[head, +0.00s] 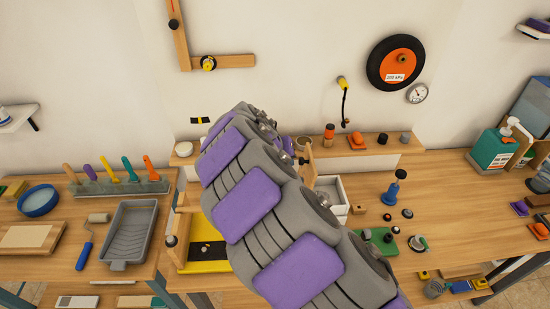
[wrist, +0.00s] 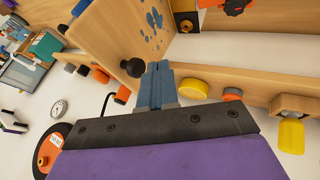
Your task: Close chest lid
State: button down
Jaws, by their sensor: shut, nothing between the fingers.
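A wooden panel (wrist: 110,30) with blue specks and a dark round knob (wrist: 133,68) stands open in the wrist view; it looks like the raised chest lid. My gripper (wrist: 154,72) is shut and empty, with its fingertips close beside the knob and panel; I cannot tell whether they touch. In the head view, a narrow upright wooden panel (head: 309,165) shows just right of my arm and may be the same lid. My arm hides most of the chest there, and my fingers are not visible in that view.
A back ledge (head: 370,146) holds an orange-topped jar (head: 329,131) and other small items. A white open box (head: 334,190) sits right of my arm. A blue plunger-like tool (head: 394,188) and several small knobs stand farther right. A grey paint tray (head: 130,232) lies left.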

jog(key=shift+d, duration=0.65)
